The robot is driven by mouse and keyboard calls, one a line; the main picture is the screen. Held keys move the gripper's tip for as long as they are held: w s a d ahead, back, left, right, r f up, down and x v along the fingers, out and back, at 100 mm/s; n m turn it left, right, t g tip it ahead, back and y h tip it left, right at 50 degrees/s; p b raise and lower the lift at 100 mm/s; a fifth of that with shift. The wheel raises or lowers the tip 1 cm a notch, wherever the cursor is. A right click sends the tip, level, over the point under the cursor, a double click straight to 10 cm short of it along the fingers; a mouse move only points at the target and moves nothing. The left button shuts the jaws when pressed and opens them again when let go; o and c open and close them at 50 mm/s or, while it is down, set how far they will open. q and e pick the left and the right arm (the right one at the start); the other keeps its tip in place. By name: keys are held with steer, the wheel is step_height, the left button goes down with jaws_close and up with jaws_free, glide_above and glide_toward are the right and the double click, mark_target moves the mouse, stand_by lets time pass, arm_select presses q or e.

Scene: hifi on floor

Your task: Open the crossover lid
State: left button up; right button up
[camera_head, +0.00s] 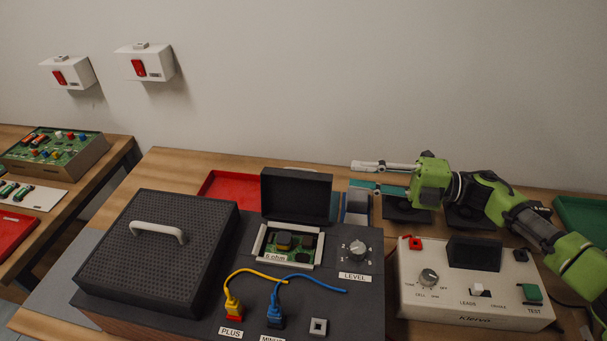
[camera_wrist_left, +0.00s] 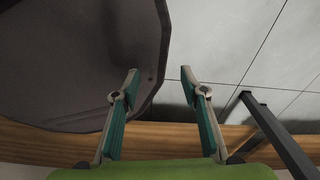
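The small black crossover lid (camera_head: 296,197) stands raised at the back edge of the white-framed recess on the dark amplifier top (camera_head: 205,322). The circuit board (camera_head: 290,243) beneath is uncovered, with a "6 ohm" label in front. My right gripper (camera_head: 353,174) comes in from the right, behind and to the right of the lid. Its two fingers are apart with nothing between them, and it looks clear of the lid. My left gripper (camera_wrist_left: 159,72) shows only in the left wrist view. Its fingers are spread and empty, near a large dark surface.
A dark grille with a white handle (camera_head: 158,232) lies at left. Yellow and blue leads (camera_head: 314,286) and a LEVEL knob (camera_head: 357,248) are on the top. A cream tester (camera_head: 470,294) stands right, below my right arm. A red tray (camera_head: 225,186) is behind.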

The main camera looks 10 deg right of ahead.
mark_target(298, 169)
steer(key=p+x, duration=0.1)
steer(key=x, duration=0.3)
steer(key=p+x, duration=0.1)
steer(key=x, duration=0.3)
steer(key=p+x, duration=0.2)
steer(key=x, duration=0.3)
steer(key=shift+s+a+r, duration=0.15)
steer(key=shift+s+r, duration=0.05)
steer(key=shift+s, duration=0.15)
steer(key=shift+w+a+f, duration=0.1)
steer(key=shift+w+a, duration=0.1)
steer(key=shift+a, duration=0.2)
arm_select(q)
steer(key=r, duration=0.4)
steer(key=shift+s+a, duration=0.15)
steer(key=shift+a, duration=0.2)
arm_select(e)
jaws_close()
